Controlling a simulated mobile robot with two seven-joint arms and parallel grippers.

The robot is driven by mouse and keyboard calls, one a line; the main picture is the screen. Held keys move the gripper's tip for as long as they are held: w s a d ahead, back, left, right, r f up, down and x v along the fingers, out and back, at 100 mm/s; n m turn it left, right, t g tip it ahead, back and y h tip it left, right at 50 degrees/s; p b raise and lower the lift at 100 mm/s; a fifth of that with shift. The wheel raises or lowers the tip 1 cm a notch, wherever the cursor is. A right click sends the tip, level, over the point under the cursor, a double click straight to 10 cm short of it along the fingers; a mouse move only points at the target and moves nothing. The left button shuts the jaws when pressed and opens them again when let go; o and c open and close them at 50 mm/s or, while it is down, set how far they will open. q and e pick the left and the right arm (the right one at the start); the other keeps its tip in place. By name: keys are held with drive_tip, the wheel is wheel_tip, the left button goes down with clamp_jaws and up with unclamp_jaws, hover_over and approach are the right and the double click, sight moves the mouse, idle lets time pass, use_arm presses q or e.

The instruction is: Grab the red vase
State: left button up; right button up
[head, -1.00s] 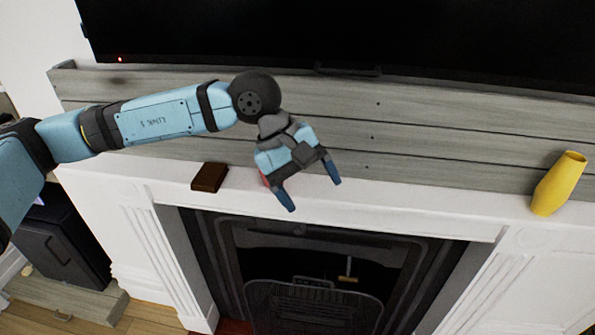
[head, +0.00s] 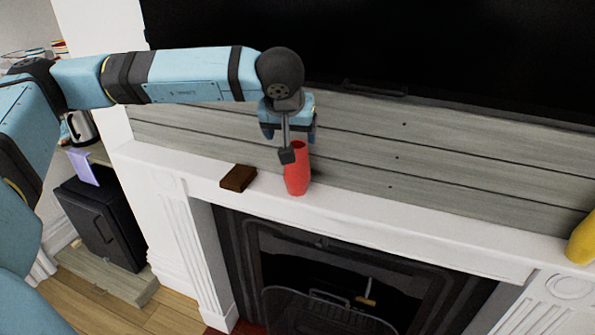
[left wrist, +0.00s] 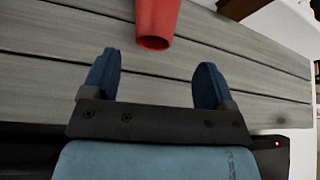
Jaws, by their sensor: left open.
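The red vase (head: 298,170) stands upright on the white mantel, in front of the grey plank wall. In the left wrist view the vase (left wrist: 157,20) shows at the top, beyond the fingertips and roughly midway across the gap. My left gripper (left wrist: 153,80) is open and empty in that view. In the head view the left gripper (head: 289,132) is just above and behind the vase's top, partly hidden by my wrist; whether they touch is unclear there. My right gripper is not in view.
A dark brown block (head: 238,178) lies on the mantel (head: 400,228) left of the vase. A yellow vase (head: 584,240) stands at the far right. A black television (head: 400,50) hangs above the planks. The mantel is clear between the two vases.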

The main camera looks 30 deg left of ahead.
sight(297, 146)
use_arm(q)
drive_tip(key=x, duration=0.2)
drive_tip(key=p+x, duration=0.1)
drive_tip(key=x, duration=0.3)
drive_tip(key=shift+w+d+f+p, duration=0.1)
drive_tip(key=shift+w+d+p, duration=0.15)
drive_tip(key=shift+w+p, duration=0.15)
drive_tip(key=shift+w+f, duration=0.1)
drive_tip(key=shift+f, duration=0.1)
clamp_jaws()
drive_tip(key=shift+r, duration=0.15)
